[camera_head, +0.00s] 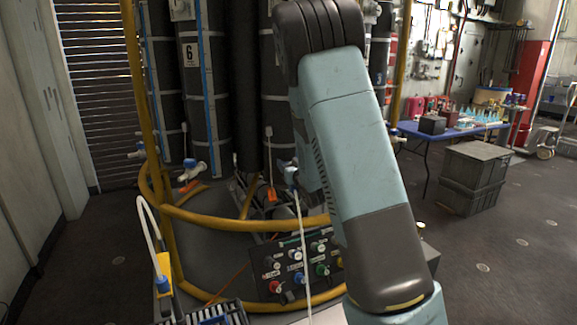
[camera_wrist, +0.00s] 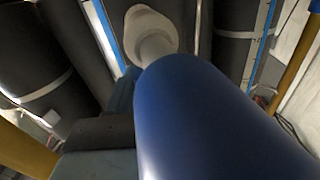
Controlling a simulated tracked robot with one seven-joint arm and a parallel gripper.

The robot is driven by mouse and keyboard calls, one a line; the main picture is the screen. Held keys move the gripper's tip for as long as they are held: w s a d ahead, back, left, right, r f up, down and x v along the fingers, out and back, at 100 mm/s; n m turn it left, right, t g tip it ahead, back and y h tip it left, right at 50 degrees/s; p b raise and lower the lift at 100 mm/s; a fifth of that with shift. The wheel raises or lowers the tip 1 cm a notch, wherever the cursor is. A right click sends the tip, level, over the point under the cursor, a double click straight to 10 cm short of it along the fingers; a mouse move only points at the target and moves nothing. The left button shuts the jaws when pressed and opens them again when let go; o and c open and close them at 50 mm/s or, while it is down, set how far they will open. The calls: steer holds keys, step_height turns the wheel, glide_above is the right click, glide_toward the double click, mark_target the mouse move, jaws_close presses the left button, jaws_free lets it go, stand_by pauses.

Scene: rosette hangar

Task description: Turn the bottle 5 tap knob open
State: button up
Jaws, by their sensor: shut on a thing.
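In the wrist view a large blue knob (camera_wrist: 205,125) fills the lower right, close to the camera. Its far end meets a white tap body (camera_wrist: 150,30). A dark part of my gripper (camera_wrist: 105,132) shows beside the knob at the left. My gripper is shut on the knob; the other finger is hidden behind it. In the head view my arm covers most of the gripper and of the dark bottle (camera_head: 277,85) behind it. A bit of blue (camera_head: 290,176) shows at the arm's left edge. No number 5 label is visible, and I cannot tell how far the knob is turned.
Bottle 6 (camera_head: 191,90) stands to the left, with other blue-and-white taps (camera_head: 190,171) nearby. Yellow rails (camera_head: 240,222) and a knobbed control panel (camera_head: 297,262) lie below.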

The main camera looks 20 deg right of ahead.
steer(key=shift+d+y, duration=0.1)
steer(key=shift+y, duration=0.3)
steer(key=n+y, duration=0.2)
steer(key=n+g+y, duration=0.1)
steer(key=y, duration=0.2)
steer(key=shift+f+n+g, duration=0.1)
steer(key=shift+n+g, duration=0.2)
steer(key=shift+n, duration=0.1)
steer(key=shift+n+g+y, duration=1.2)
steer(key=shift+n+y, duration=0.2)
steer(key=shift+y, duration=0.5)
steer(key=shift+s, duration=0.1)
steer(key=o, duration=1)
steer(key=shift+c, duration=0.2)
steer(key=v, duration=1.3)
steer(key=shift+s+d, duration=0.15)
steer(key=shift+d, duration=0.15)
